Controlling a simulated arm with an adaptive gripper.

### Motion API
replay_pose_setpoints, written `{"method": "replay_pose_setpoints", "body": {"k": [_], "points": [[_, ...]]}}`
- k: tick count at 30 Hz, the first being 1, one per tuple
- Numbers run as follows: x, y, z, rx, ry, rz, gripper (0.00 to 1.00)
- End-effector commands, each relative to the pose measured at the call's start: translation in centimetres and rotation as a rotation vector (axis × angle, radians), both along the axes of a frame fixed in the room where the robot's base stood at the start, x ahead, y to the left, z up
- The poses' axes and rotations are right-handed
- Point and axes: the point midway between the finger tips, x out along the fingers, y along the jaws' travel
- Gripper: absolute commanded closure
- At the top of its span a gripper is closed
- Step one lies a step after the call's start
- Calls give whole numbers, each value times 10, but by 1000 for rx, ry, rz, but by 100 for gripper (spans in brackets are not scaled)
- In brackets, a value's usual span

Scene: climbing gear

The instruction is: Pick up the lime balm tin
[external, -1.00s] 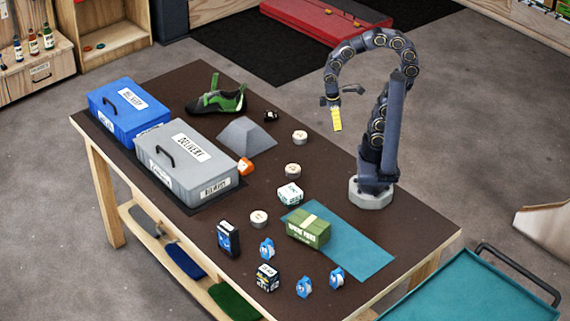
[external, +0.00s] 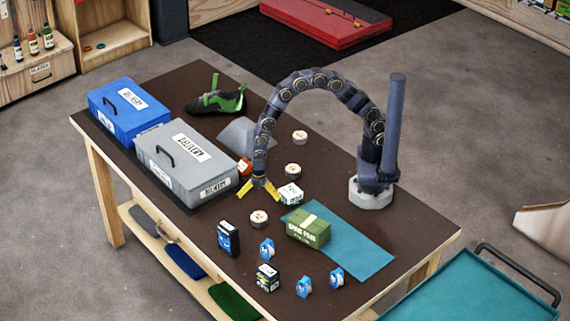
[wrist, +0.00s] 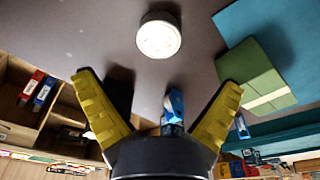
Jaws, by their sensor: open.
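Several round tins with pale lids and dark sides stand on the dark table: a near tin (external: 259,218), a middle tin (external: 293,170) and a far tin (external: 300,137). I cannot read their labels, so I cannot tell which is the lime balm tin. My gripper (external: 259,192) points down with yellow fingers spread, empty, low over the table and just behind the near tin. In the wrist view one tin (wrist: 159,38) lies beyond the open fingertips, roughly centred between them and apart from them.
A grey lidded box (external: 185,165) stands close to the left of my gripper. A white box (external: 290,194) is close on its right, with a green box (external: 308,230) on a teal mat (external: 360,252) beyond. A dark blue box (external: 228,238) and blue rolls (external: 267,249) stand in front.

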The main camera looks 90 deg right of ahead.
Motion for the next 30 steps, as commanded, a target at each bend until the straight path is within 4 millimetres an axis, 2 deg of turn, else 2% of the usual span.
{"method": "replay_pose_setpoints", "body": {"k": [13,21,29,30], "points": [[1,5,-40,0,-3,15,4],[1,8,-78,0,-1,12,4],[1,8,-81,1,-4,13,4],[1,8,-81,1,-4,13,20]]}}
